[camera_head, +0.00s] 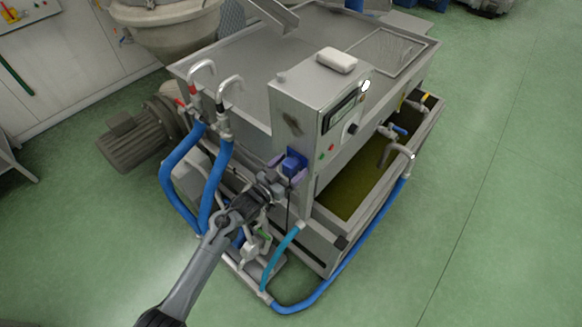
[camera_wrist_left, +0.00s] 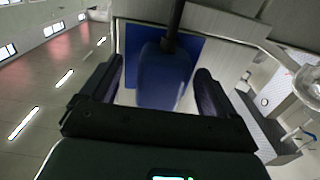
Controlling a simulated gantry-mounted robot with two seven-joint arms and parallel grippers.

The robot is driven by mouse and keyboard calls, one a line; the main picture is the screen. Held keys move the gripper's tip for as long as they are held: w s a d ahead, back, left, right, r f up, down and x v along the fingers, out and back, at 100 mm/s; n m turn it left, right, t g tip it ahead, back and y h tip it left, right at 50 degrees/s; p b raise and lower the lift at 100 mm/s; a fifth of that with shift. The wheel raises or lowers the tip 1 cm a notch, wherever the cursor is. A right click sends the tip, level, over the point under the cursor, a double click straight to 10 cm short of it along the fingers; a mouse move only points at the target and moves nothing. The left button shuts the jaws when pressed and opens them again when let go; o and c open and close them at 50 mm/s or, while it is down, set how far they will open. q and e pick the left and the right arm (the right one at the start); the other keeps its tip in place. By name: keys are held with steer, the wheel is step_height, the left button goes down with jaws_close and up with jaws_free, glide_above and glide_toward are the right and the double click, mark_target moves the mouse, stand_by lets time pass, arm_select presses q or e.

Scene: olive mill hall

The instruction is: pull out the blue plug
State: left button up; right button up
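The blue plug (camera_head: 291,164) sits at its socket low on the front of the grey control box (camera_head: 297,107). In the left wrist view the plug (camera_wrist_left: 163,78) is a rounded blue body with a dark cable leading up from it, in front of a square blue socket plate (camera_wrist_left: 198,50). My left gripper (camera_head: 281,177) is at the plug in the head view. In the left wrist view its two dark fingers (camera_wrist_left: 160,88) stand on either side of the plug, with a visible gap on both sides. It is open. My right gripper is in neither view.
A metal tank (camera_head: 230,62) is behind the box, and an open trough of greenish liquid (camera_head: 350,190) is at its right. Blue hoses (camera_head: 345,270) loop around the machine's foot. A motor (camera_head: 137,137) stands at left. The green floor (camera_head: 480,200) is clear at right.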

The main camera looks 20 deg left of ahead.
mark_target(286, 171)
arm_select(q)
steer(key=c, duration=1.6)
steer(key=shift+c, duration=0.2)
steer(key=shift+s, duration=0.15)
steer(key=shift+p+v, duration=0.85)
steer(key=shift+v, duration=0.05)
steer(key=shift+p+v, duration=1.05)
steer(key=shift+v, duration=0.4)
steer(key=shift+s+a, duration=0.2)
steer(key=shift+s, duration=0.25)
